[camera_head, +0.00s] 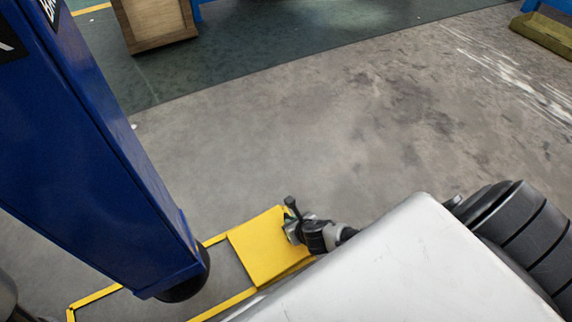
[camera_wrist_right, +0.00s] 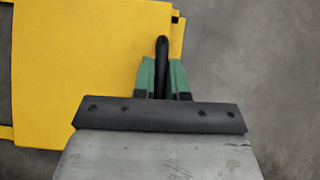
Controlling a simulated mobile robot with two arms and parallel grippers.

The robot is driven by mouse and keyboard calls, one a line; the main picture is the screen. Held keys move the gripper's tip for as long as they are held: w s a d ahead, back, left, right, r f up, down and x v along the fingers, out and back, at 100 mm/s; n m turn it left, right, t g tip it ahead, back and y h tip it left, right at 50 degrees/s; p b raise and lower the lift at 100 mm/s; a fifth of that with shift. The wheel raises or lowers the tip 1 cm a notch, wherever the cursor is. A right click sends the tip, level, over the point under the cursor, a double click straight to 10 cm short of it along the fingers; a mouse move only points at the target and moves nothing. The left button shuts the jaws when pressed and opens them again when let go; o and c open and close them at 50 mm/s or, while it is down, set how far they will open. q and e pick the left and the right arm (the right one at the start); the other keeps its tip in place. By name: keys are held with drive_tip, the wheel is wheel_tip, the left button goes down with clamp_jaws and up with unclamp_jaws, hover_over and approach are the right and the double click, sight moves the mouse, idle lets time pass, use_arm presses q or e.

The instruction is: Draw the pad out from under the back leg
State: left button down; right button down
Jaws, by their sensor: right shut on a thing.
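The blue leg (camera_head: 110,140) comes down at the left of the head view and ends in a round black foot (camera_head: 187,281). The yellow pad (camera_head: 262,248) lies to the right of the foot, with a strip of grey floor showing between them. The pad fills the upper left of the right wrist view (camera_wrist_right: 80,70). My right gripper (camera_head: 296,228) is at the pad's far right edge. In the right wrist view its green fingertips (camera_wrist_right: 162,78) are shut on the pad's black handle (camera_wrist_right: 162,52). My left gripper is not in view.
A yellow outline (camera_head: 95,296) is on the floor around the foot and runs up to the pad. Bare grey floor (camera_head: 300,130) lies beyond the pad. A wooden crate (camera_head: 157,25) stands at the back left and an olive tray (camera_head: 543,33) at the back right.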

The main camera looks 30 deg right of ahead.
drive_tip(key=shift+d, duration=0.85)
drive_tip(key=c, duration=1.1)
unclamp_jaws()
drive_tip(key=shift+s, duration=0.1)
